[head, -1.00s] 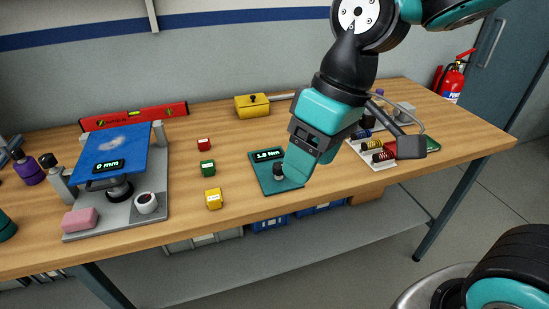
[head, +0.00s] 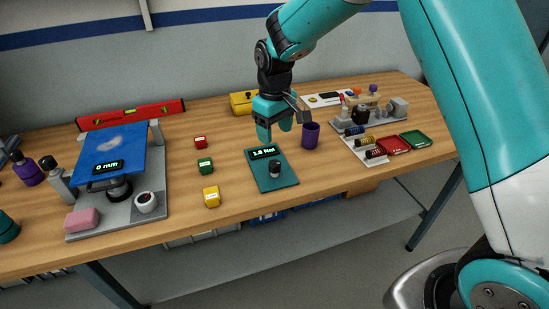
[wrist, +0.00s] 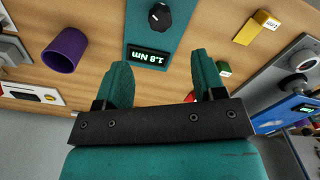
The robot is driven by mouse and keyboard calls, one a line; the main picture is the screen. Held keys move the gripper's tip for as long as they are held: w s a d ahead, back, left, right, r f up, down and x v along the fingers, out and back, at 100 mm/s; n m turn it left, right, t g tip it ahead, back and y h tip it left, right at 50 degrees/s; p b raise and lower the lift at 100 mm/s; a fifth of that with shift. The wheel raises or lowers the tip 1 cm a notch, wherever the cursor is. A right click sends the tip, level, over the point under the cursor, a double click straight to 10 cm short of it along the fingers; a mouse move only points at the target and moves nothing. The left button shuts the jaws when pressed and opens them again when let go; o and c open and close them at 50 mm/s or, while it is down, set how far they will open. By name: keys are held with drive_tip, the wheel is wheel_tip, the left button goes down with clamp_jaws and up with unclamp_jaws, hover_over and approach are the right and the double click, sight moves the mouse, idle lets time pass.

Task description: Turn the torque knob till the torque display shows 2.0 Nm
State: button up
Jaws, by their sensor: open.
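The torque knob (head: 275,168) is a small black knob standing on a teal plate (head: 272,183). It also shows in the wrist view (wrist: 159,14), near the top edge. The torque display (head: 263,152) at the plate's far end reads 1.8 Nm, and it shows upside down in the wrist view (wrist: 149,54). My gripper (head: 277,138) is above the table near the plate's far end, beyond the knob and apart from it. In the wrist view its two teal fingers (wrist: 160,75) are spread with nothing between them.
A purple cup (head: 310,135) stands just right of the plate. Red (head: 201,142), green (head: 205,166) and yellow (head: 211,196) blocks stand to the left. A tilted blue plate device (head: 108,155) is further left. The table in front of the plate is clear.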

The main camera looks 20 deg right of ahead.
sight(275, 163)
wheel_tip(275, 163, down, 10)
drive_tip(key=shift+f+p, duration=0.15)
drive_tip(key=shift+p, duration=0.75)
drive_tip(key=shift+c, duration=0.2)
drive_tip(key=c, duration=0.9)
drive_tip(key=shift+m+b, duration=0.35)
drive_tip(key=shift+m, duration=0.65)
